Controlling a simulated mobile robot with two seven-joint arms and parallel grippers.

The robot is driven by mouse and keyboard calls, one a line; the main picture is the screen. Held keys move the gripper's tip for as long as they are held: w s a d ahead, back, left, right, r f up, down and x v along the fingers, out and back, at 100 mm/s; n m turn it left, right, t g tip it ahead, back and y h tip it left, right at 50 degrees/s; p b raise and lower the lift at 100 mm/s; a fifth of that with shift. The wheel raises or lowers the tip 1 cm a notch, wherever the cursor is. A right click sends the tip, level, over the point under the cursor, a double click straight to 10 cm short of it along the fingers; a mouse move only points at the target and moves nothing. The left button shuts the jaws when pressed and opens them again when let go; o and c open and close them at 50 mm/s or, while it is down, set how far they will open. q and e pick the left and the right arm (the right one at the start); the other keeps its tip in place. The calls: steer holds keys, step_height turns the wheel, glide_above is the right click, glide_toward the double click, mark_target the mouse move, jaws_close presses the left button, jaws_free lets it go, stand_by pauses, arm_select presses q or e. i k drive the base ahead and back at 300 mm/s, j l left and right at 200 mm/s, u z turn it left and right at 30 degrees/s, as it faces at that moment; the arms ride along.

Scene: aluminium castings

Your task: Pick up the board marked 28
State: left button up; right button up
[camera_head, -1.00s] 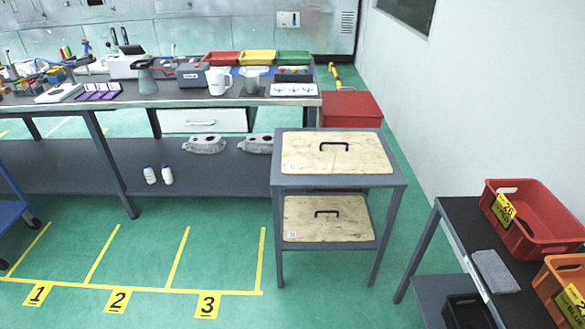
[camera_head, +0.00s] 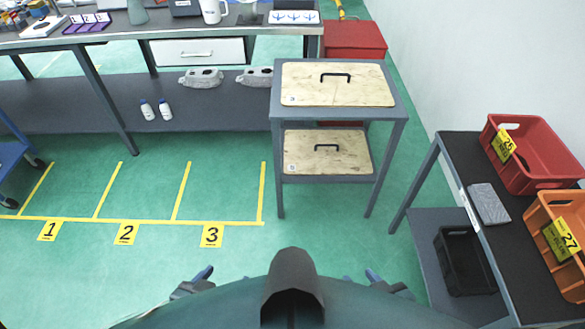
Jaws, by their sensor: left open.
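Two pale wooden boards with black handles lie flat on a grey two-tier stand, the upper board (camera_head: 310,92) on its top and the lower board (camera_head: 345,162) on its shelf. Each has a small label at its front left, too small to read, so I cannot tell which is marked 28. Only small parts of my left gripper (camera_head: 196,282) and right gripper (camera_head: 382,282) show at the bottom edge. Both are well in front of the stand, apart from the boards. The left is open; the right one's jaws are not clear.
The grey stand (camera_head: 277,124) stands on clear green floor. A side table (camera_head: 440,165) at right bears a red bin (camera_head: 530,155), an orange bin (camera_head: 560,225) and a grey block (camera_head: 488,204), with a black crate (camera_head: 466,262) below. A long workbench (camera_head: 200,36) runs behind at left.

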mark_target(305, 84)
steer(key=i+z, duration=0.5)
steer(key=z, duration=0.2)
steer(key=i+j+z, duration=0.15)
steer(key=z, duration=0.2)
steer(key=i, duration=0.1)
